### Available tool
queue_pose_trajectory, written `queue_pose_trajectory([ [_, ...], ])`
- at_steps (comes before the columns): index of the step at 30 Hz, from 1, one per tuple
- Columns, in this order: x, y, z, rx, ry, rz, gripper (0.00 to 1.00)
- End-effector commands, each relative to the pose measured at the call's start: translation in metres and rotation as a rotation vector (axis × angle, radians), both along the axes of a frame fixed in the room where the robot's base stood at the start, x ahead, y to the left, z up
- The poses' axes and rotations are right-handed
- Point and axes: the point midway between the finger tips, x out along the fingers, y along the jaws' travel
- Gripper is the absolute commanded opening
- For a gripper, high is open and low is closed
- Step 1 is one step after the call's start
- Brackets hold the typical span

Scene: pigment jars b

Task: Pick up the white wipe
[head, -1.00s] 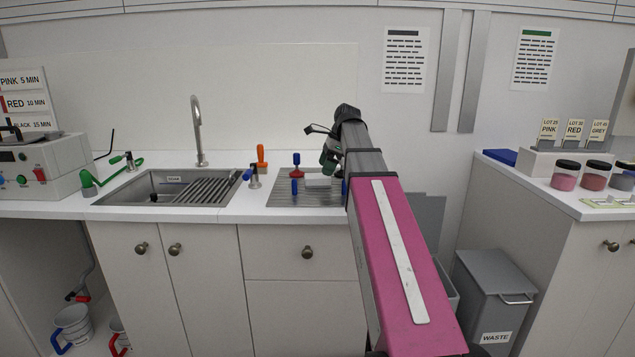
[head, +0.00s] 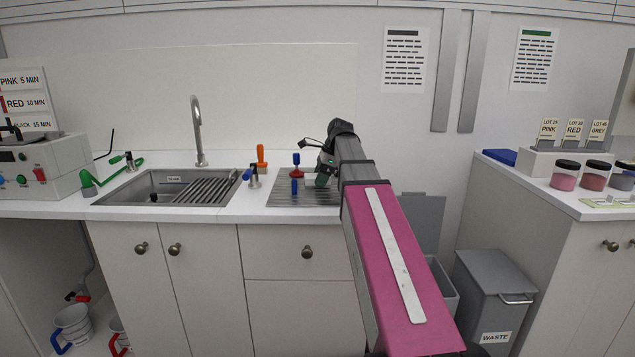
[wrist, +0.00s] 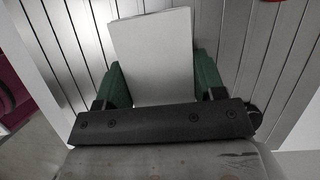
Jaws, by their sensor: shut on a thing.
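The white wipe (wrist: 152,45) is a flat white block lying over the grooved metal draining plate (wrist: 262,50). In the wrist view it sits between the two green fingers of my gripper (wrist: 160,82), which is shut on it. I cannot tell whether the wipe touches the plate or is just above it. In the head view my gripper (head: 324,174) is low over the draining plate (head: 285,200) on the counter, and my arm hides part of the plate and the wipe.
A red-based blue-handled tool (head: 296,168) and a blue piece (head: 294,187) stand left of my gripper. A grey waste bin (head: 492,295) stands at the right below the jar counter.

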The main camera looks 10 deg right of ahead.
Motion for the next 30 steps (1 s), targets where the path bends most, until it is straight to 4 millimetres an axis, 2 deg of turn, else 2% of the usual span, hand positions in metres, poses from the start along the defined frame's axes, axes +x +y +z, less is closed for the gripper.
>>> queue_pose_trajectory([
  [11,0.0,0.0,0.008,0.0,-0.001,0.0,0.41],
  [18,0.001,0.0,0.041,0.0,-0.002,0.0,0.41],
  [19,-0.001,0.0,0.046,0.0,-0.003,0.0,0.41],
  [21,-0.024,0.006,0.052,0.0,-0.003,0.001,0.41],
  [24,-0.046,0.012,0.065,0.0,-0.002,0.0,0.41],
  [30,-0.081,0.023,0.089,0.001,-0.003,0.001,0.41],
])
